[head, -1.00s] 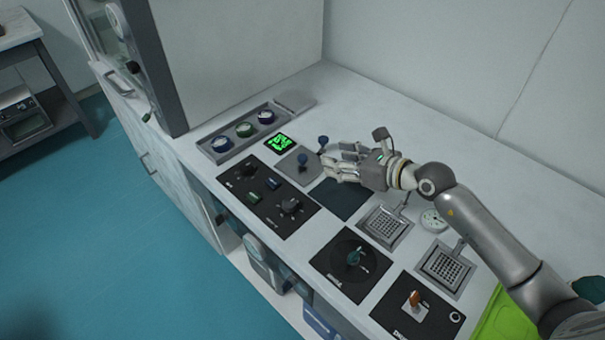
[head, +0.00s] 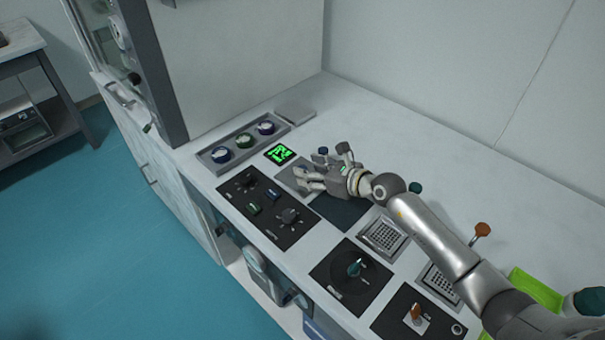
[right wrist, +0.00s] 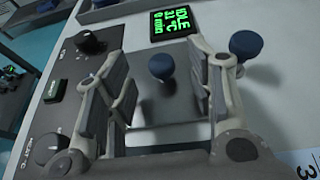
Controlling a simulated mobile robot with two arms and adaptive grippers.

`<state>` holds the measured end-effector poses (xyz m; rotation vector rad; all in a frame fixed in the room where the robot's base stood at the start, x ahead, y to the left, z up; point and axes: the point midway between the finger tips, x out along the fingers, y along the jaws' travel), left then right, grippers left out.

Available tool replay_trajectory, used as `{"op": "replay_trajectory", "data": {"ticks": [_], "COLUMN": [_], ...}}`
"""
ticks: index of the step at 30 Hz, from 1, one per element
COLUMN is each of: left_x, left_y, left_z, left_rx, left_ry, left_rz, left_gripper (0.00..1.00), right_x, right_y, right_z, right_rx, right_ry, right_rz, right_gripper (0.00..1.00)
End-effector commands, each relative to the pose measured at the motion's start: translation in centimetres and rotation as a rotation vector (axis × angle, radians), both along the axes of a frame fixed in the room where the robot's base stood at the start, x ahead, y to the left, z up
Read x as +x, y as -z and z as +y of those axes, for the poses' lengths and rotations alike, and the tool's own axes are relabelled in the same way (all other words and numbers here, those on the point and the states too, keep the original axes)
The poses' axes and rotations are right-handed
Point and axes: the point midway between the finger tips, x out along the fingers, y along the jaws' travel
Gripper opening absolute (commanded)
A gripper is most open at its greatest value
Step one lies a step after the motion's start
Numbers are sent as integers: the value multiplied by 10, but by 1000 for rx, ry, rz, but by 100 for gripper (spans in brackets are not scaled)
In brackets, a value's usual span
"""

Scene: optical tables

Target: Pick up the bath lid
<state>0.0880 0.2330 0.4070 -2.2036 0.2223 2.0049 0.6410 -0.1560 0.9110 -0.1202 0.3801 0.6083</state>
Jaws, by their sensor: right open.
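The bath lid (head: 285,176) is a flat grey square plate with a blue knob, lying in the row of devices on the table. In the head view my right gripper (head: 306,180) is over it and hides part of it. In the right wrist view the lid (right wrist: 178,106) lies beyond my open right gripper (right wrist: 163,95). Its blue knob (right wrist: 160,67) shows between the two fingers, with a gap on each side. The fingers hold nothing. My left gripper is not in view.
A second blue knob (right wrist: 243,45) stands just right of the fingers. A green-lit display (head: 279,154) and a tray with several round caps (head: 222,155) are behind. A black control panel (head: 268,208) is at the left.

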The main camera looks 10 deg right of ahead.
Motion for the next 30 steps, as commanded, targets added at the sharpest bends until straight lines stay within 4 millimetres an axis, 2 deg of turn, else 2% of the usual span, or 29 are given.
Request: {"op": "replay_trajectory", "data": {"ticks": [4, 12, 24, 30], "left_x": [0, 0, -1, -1], "left_y": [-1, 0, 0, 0], "left_z": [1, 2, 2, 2], "left_rx": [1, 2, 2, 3], "left_ry": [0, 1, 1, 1], "left_rz": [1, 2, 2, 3], "left_gripper": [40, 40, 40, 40], "right_x": [10, 12, 12, 12], "right_y": [5, 6, 6, 5], "right_z": [7, 8, 8, 8], "right_rx": [1, -1, -1, 0], "right_ry": [0, 1, 1, 1], "right_rz": [-1, -1, -1, -2], "right_gripper": [50, 50, 0, 0]}}
